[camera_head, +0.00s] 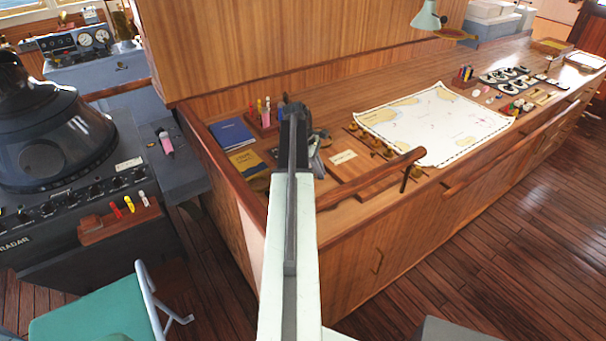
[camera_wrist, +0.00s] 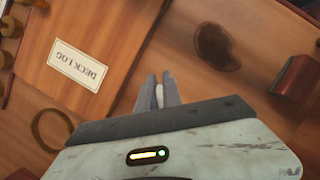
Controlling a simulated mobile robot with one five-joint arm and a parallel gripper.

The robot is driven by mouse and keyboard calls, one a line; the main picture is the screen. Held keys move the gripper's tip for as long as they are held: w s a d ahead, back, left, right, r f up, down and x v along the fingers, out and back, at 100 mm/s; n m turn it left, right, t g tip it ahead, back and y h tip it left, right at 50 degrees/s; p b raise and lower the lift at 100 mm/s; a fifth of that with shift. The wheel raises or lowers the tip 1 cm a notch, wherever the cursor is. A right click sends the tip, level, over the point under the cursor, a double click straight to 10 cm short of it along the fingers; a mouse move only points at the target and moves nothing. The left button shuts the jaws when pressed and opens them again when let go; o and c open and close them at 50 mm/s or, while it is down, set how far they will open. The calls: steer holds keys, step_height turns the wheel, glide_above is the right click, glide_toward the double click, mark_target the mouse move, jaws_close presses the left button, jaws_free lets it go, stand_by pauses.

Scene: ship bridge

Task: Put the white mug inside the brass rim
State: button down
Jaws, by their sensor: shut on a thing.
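My gripper (camera_wrist: 158,82) has its two grey fingers close together above the wooden desk, with a small white piece, part of the white mug (camera_wrist: 159,96), between them. Most of the mug is hidden from the wrist camera behind the gripper body. In the head view my gripper (camera_head: 315,150) is over the desk's near left end, and my arm blocks much of it. The brass rim (camera_wrist: 36,130) is a thin ring on the wood at the lower left of the wrist view, apart from the fingers. I cannot make it out in the head view.
A wooden board labelled Deck Log (camera_wrist: 80,65) lies beside the rim. A dark stain (camera_wrist: 215,47) marks the wood. A blue book (camera_head: 232,133), a pen holder (camera_head: 263,125), brass knobs (camera_head: 375,145) and a chart (camera_head: 435,125) surround the spot. A wooden rail (camera_head: 375,182) edges the front.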

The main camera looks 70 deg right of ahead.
stand_by(0.8)
steer(key=shift+r+p, duration=0.45)
steer(key=shift+p, duration=0.05)
step_height(320, 180, up, 4)
steer(key=p, duration=0.3)
steer(key=shift+f, duration=0.2)
steer(key=s+a, duration=0.2)
steer(key=a, duration=0.5)
steer(key=s+a+p, duration=0.1)
steer(key=s+a, duration=0.1)
steer(key=a, duration=0.6)
steer(key=shift+s+a+r, duration=0.15)
steer(key=shift+s+r, duration=0.1)
steer(key=shift+s, duration=0.15)
